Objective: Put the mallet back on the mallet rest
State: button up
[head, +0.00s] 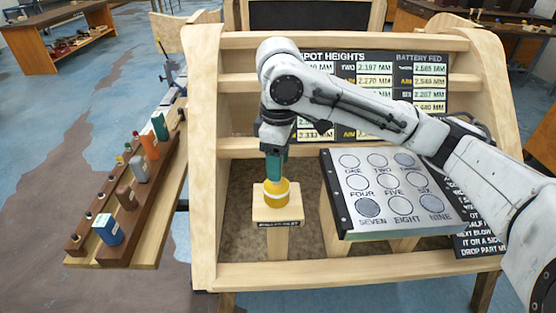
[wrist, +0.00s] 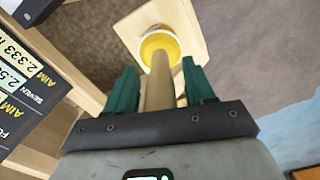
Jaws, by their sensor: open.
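The mallet has a yellow head (head: 276,194) with a pale band. Its head stands on the mallet rest (head: 262,213), a small wooden block with a dark label on its front edge. In the wrist view the wooden handle (wrist: 161,88) runs up from the yellow head (wrist: 159,43) between my teal fingers. My gripper (head: 275,168) is directly above the head, pointing down. The wrist view shows my gripper (wrist: 160,72) open, with a gap on each side of the handle. The handle is mostly hidden in the head view.
A tilted panel (head: 385,222) with numbered circles stands right of the rest. Height boards (head: 425,80) are behind my arm. A wooden rack (head: 125,215) with coloured blocks and bottles is at left. Wooden frame posts (head: 205,150) bound the bay; its floor left of the rest is clear.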

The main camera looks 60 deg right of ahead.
notch_tip(320, 180, up, 12)
dwell(0.4)
jog(key=w+a+f+n+t+y, duration=0.1)
jog(key=w+a+f+t+y, duration=0.15)
jog(key=w+a, duration=0.6)
jog(key=a+f+m+t+y, duration=0.2)
jog(key=a+f+t+y, duration=0.2)
jog(key=a+f, duration=0.65)
jog(key=s+a+f+m+g+h, duration=0.1)
jog(key=s+f+m, duration=0.1)
jog(key=s+f, duration=0.45)
jog(key=s+f+m+g+h, duration=0.1)
jog(key=s+f, duration=0.3)
jog(key=f, duration=0.5)
jog(key=s+d+f+g+h, duration=0.2)
jog(key=s+f, duration=0.3)
jog(key=s, duration=0.4)
jog(key=s+d+f+g+h, duration=0.1)
jog(key=s+d+f, duration=0.3)
jog(key=s, duration=0.5)
jog(key=shift+d+f+g+h, duration=0.4)
jog(key=shift+f+h, duration=0.15)
jog(key=shift+h, duration=0.3)
